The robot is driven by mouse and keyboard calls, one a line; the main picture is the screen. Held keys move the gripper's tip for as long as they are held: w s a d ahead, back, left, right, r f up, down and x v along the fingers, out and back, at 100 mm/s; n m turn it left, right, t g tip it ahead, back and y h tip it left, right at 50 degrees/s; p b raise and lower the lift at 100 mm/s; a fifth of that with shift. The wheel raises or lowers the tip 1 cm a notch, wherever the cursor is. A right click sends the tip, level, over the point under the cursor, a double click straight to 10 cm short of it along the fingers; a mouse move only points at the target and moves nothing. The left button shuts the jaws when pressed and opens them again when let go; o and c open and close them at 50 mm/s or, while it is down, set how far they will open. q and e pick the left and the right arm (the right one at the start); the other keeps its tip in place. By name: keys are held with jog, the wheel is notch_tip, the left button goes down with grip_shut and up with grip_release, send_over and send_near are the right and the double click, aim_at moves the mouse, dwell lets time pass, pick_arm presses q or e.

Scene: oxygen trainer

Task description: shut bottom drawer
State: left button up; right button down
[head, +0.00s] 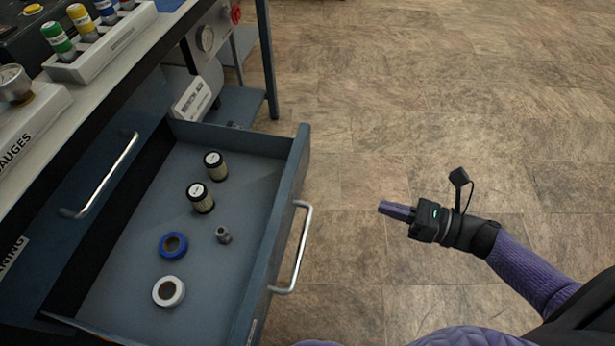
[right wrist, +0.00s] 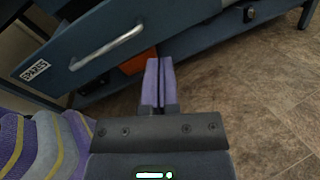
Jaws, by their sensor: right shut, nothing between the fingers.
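The bottom drawer (head: 240,225) is pulled open below the bench top at the left of the head view. Its front panel carries a silver bar handle (head: 299,248). My right gripper (head: 384,208) is shut and empty, to the right of the drawer front and apart from it, with its fingertips toward the handle side. In the right wrist view, my shut fingers (right wrist: 158,82) point toward a drawer front (right wrist: 85,42) with a silver handle (right wrist: 106,46) and a label reading SPARES; a gap to it cannot be judged there. My left gripper is not in view.
The open drawer holds two dark-capped jars (head: 201,198), a blue ring (head: 173,245), a white ring (head: 168,291) and a small grey fitting (head: 223,235). A shut upper drawer shows its handle (head: 105,177). The tiled floor (head: 400,110) right of the drawer is clear.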

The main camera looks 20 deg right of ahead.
aim_at(292, 186)
jog(key=w+a+r+n+y, duration=0.1)
jog(key=w+a, duration=0.1)
jog(key=a, duration=0.2)
jog(key=w+a+r+n+g+b, duration=0.1)
jog(key=w+a+n, duration=0.1)
jog(key=a, duration=0.2)
jog(key=w+a+r+n+g+y+b, duration=0.1)
jog(key=w+a+n, duration=0.1)
jog(key=w+a, duration=0.1)
jog(key=shift+a+y, duration=0.3)
jog(key=shift+a, duration=0.4)
jog(key=shift+w+a, duration=0.35)
jog(key=shift+a, duration=0.1)
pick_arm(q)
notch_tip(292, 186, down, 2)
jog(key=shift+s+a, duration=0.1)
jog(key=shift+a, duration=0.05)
pick_arm(e)
jog(key=shift+r, duration=0.1)
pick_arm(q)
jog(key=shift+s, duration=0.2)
pick_arm(e)
jog(key=shift+a, duration=0.1)
